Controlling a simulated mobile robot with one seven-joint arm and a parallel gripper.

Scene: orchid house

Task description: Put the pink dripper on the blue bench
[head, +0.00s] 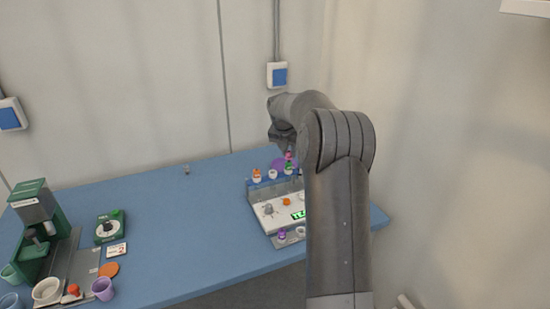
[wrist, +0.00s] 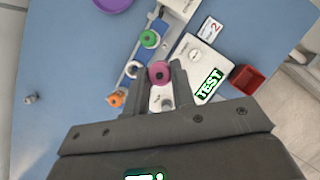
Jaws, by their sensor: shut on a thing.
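The pink dripper (wrist: 159,72) sits between the fingertips of my gripper (wrist: 161,78) in the wrist view, and my gripper is shut on it. In the head view the pink dripper (head: 289,155) is a small spot at the far right, just above a row of small holders. Whether it is clear of its holder I cannot tell. The blue bench (head: 180,220) spreads across the head view, and its top also shows in the wrist view (wrist: 70,60). My arm hides part of the bench's right side.
A row holds an orange piece (wrist: 117,98), a white ring (wrist: 132,69) and a green piece (wrist: 149,38). A white device marked TEST (wrist: 199,62), a red box (wrist: 247,78) and a purple dish (wrist: 112,3) are close by. A green machine (head: 38,225) stands left. The bench's middle is mostly clear.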

